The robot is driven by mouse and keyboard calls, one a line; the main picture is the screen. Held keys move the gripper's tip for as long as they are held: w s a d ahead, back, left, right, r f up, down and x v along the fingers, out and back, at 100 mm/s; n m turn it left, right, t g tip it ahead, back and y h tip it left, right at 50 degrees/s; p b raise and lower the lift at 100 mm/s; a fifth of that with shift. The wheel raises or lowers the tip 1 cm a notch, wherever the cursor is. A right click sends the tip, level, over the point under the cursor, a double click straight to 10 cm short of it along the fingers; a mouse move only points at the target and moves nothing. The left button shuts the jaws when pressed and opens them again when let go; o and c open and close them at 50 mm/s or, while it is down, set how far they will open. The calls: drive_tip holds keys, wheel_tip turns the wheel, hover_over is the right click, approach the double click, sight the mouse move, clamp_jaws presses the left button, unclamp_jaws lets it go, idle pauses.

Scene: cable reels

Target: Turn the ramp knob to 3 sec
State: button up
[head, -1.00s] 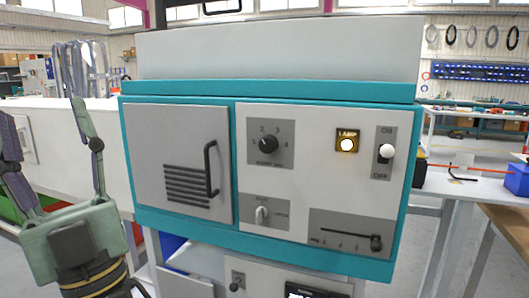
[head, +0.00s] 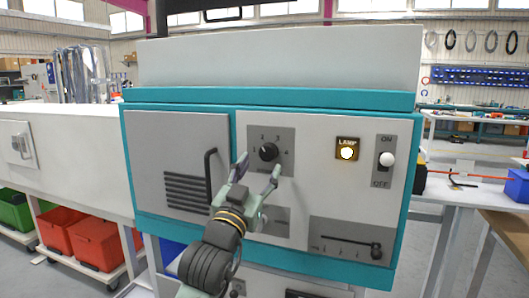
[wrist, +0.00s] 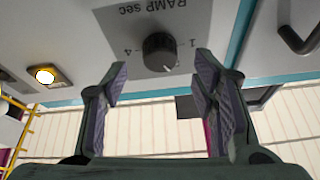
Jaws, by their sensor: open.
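The ramp knob (head: 268,152) is a round black dial on a grey plate (head: 287,140) with the numbers 1 to 4 around it. Its white mark seems to point up and left, near the 2. In the wrist view the knob (wrist: 160,52) appears upside down, under the inverted "RAMP sec" label. My gripper (head: 259,170) is open, with its fingertips just below and around the knob in the head view. In the wrist view the fingers (wrist: 161,75) stand on either side of the knob, with no visible contact. The lower knob is mostly hidden by my gripper.
A door with a black handle (head: 209,172) is left of the knob. A lit lamp (head: 347,152), an ON/OFF switch (head: 387,159) and a slider (head: 376,249) are to the right. The panel between knob and lamp is bare.

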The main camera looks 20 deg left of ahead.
sight(266, 156)
drive_tip(key=shift+p+x, duration=0.55)
drive_tip(key=shift+x, duration=1.5)
drive_tip(key=shift+c, duration=0.3)
drive_tip(key=c, duration=1.1)
